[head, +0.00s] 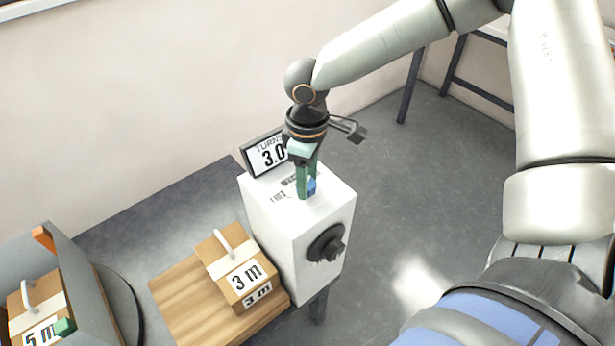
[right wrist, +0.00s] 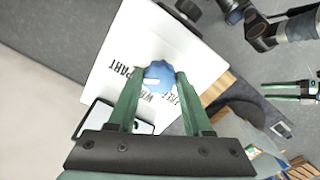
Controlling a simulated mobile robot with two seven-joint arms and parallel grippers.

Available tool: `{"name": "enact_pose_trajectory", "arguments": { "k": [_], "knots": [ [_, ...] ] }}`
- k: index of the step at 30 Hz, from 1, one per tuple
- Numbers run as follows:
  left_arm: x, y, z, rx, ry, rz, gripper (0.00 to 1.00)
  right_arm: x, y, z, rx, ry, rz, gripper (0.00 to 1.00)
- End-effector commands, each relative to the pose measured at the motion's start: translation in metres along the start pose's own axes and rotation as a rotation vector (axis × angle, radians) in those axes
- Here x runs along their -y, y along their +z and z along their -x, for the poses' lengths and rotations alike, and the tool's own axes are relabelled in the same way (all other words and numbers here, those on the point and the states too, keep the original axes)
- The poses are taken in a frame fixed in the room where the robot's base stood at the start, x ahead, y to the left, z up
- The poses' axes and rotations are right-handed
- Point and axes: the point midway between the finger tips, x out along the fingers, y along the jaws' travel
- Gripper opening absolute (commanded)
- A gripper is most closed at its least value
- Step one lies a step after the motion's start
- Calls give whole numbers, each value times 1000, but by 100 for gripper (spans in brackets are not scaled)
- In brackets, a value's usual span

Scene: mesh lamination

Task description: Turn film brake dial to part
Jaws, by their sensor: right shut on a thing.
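The blue film brake dial (head: 312,186) sits on top of a white box (head: 318,215). In the right wrist view the dial (right wrist: 158,72) is round, with a white mark and printed words around it; "PART" reads on one side. My right gripper (head: 306,190) points down at the dial with its green fingers. In the right wrist view its fingertips (right wrist: 157,75) stand on either side of the dial, shut on it. Green bars like my left gripper's fingers (right wrist: 290,91) show at the right of that view; their opening is unclear.
A "3 m" carton (head: 236,270) lies on a wooden board (head: 185,305) to the left. A "5 m" carton (head: 35,305) is at far left.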

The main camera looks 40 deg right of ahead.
Motion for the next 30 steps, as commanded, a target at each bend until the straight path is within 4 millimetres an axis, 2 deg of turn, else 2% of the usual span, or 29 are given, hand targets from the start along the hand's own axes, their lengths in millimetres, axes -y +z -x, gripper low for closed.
{"name": "enact_pose_trajectory", "arguments": {
  "k": [10, 11, 18, 26, 30],
  "knots": [
    [0, 0, 0, 0, 0, 0, 70, 0, 0, 0, 0, -1, -9, 0],
    [0, 0, 0, 0, 0, 0, 70, 0, 0, 0, 0, -1, -9, 52],
    [0, 0, 0, 0, 0, 0, 70, 0, 0, 0, -1, -1, -7, 79],
    [0, 0, 0, 0, 0, 0, 70, 0, 0, 1, -1, -1, -5, 80],
    [0, -1, 1, 0, 0, 0, 70, -1, -1, 13, -3, 1, -5, 80]
  ]
}}
